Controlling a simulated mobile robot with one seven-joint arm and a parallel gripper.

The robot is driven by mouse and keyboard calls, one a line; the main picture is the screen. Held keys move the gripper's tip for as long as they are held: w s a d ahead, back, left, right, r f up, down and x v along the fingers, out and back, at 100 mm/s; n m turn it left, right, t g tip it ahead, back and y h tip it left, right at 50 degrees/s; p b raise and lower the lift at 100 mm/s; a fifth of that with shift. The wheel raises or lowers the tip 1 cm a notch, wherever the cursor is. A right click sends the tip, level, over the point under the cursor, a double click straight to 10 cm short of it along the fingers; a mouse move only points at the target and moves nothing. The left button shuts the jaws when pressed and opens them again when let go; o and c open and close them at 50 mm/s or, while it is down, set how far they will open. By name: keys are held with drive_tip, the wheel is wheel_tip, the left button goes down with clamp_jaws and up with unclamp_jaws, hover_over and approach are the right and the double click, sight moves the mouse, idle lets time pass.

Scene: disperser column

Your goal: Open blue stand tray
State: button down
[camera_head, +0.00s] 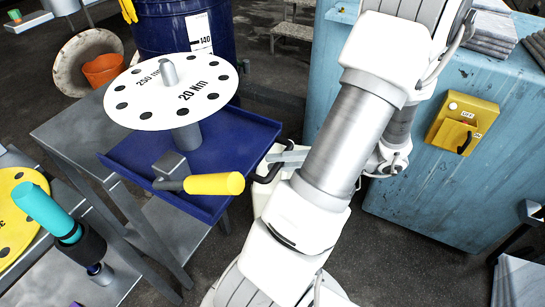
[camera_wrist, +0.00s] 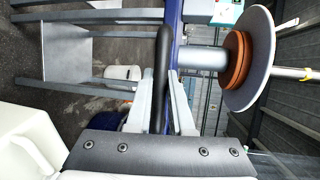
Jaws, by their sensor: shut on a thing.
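The blue stand tray (camera_head: 236,150) is on a grey stand in the head view, left of my arm. Its blue edge (camera_wrist: 178,22) runs vertically in the wrist view. A black handle (camera_head: 266,174) sticks out from the tray's right side; in the wrist view it is a dark bar (camera_wrist: 162,75). My gripper (camera_head: 282,157) is at this handle. In the wrist view its two fingers (camera_wrist: 172,95) are shut on the handle bar. Part of the handle and the gripper is hidden behind my arm in the head view.
A dark blue drum (camera_head: 160,28) is behind. A light blue cabinet (camera_head: 430,190) with a yellow switch box (camera_head: 460,125) is at right. A yellow disc (camera_head: 15,215) is at left.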

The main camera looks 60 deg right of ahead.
drive_tip(key=shift+s, duration=0.4)
drive_tip(key=shift+d, duration=0.1)
drive_tip(key=c, duration=0.8)
unclamp_jaws()
drive_tip(key=p+v, duration=0.3)
drive_tip(key=v, duration=1.4)
drive_tip(key=shift+s, duration=0.2)
drive_tip(key=shift+w+r, duration=0.1)
